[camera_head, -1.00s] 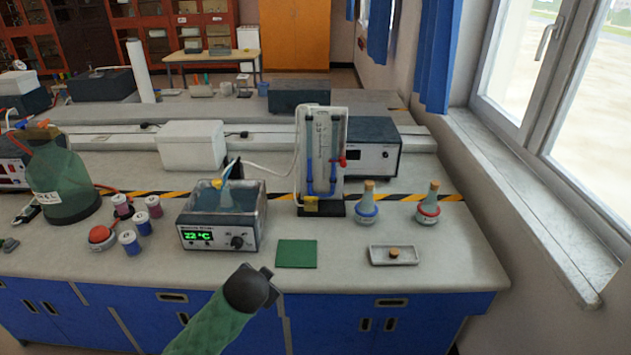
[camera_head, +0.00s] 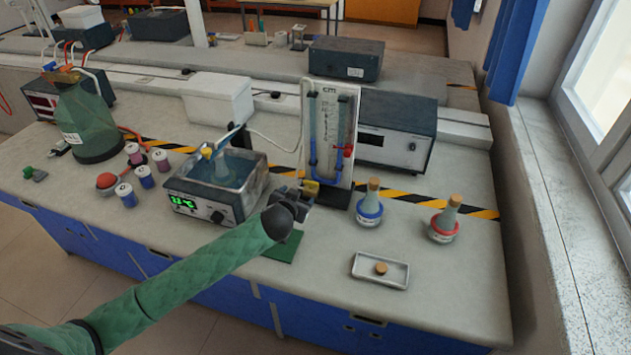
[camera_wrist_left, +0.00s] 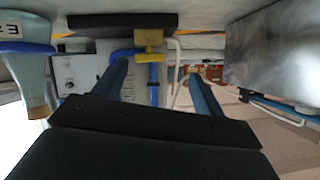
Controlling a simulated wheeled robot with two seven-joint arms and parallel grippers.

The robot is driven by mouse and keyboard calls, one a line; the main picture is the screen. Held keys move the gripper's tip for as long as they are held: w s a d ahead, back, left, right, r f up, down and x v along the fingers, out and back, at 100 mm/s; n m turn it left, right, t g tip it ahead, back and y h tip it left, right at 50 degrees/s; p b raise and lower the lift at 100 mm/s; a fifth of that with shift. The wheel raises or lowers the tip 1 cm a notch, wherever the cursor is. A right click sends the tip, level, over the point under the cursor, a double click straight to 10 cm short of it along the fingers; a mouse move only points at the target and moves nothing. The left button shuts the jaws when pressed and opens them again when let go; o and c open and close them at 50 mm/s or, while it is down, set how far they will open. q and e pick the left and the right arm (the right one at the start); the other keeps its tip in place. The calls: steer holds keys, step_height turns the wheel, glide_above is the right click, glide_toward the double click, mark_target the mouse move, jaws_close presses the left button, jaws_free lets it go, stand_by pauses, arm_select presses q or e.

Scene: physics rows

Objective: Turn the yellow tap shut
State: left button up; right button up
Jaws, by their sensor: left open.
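The yellow tap (camera_head: 311,188) sits at the foot of the upright manometer board (camera_head: 346,150) with blue tubing, which stands on a black base. My left gripper (camera_head: 297,193) is just left of the tap in the head view. In the left wrist view, which looks upside down, the tap (camera_wrist_left: 149,40) shows ahead, between the lines of the two fingers. The left gripper (camera_wrist_left: 157,70) is open there, with nothing between its fingers. I cannot tell whether a finger touches the tap. My right gripper is in neither view.
A water bath (camera_head: 222,184) with a green display stands close left of my gripper. A blue-ringed flask (camera_head: 369,208) and a red-ringed flask (camera_head: 444,222) stand to the right. A tray (camera_head: 366,276) lies in front. A green mat (camera_head: 284,248) lies below my arm.

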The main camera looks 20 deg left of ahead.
mark_target(311, 183)
arm_select(q)
steer(key=w+p, duration=0.1)
steer(key=w, duration=0.1)
steer(key=w+d+f+n, duration=0.1)
steer(key=w, duration=0.1)
steer(key=w+n+p, duration=0.1)
steer(key=w, duration=0.1)
steer(key=shift+w+d+f+t+h+p, duration=0.2)
steer(key=shift+w+t+h+p, duration=0.1)
steer(key=shift+t+h, duration=0.1)
steer(key=shift+w+f, duration=0.3)
steer(key=shift+w, duration=0.2)
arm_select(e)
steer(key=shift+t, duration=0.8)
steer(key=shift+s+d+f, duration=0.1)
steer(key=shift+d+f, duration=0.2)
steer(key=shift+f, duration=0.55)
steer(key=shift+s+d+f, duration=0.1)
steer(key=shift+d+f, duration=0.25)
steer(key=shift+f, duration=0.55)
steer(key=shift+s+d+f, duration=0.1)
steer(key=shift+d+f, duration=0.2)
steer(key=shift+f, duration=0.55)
arm_select(q)
steer(key=shift+c, duration=0.4)
steer(key=c, duration=0.9)
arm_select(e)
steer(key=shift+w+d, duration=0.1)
